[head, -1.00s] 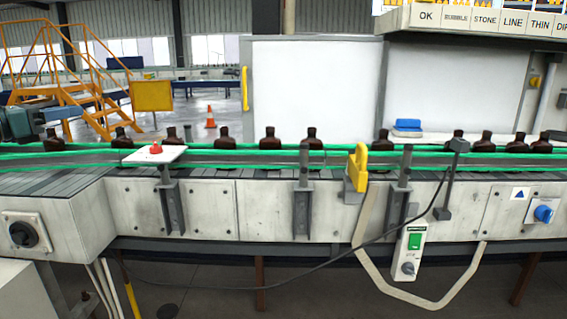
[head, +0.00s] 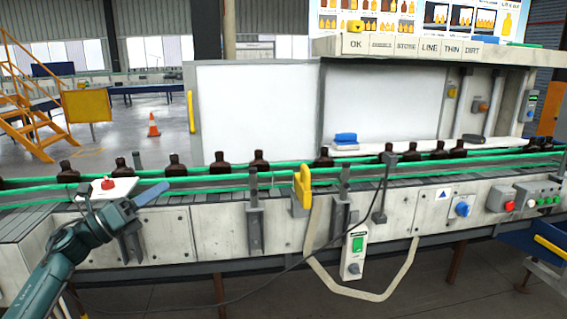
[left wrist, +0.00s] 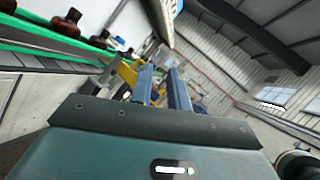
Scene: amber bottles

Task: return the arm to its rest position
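My left arm comes in from the lower left of the head view. Its teal gripper (head: 152,193) points right, with slim blue fingers in front of the conveyor's near side, by the white plate with the red button. In the left wrist view the two fingers of the left gripper (left wrist: 162,88) stand apart with a clear gap and nothing between them. My right gripper is in neither view. Brown bottles (head: 220,163) stand upright in a row on the conveyor (head: 165,232).
Green guide rails (head: 420,164) run along the belt. A red button (head: 108,184) on a white plate, a yellow bracket (head: 302,187) and a hanging control box (head: 354,255) with a cable stick out at the near side. The floor in front is open.

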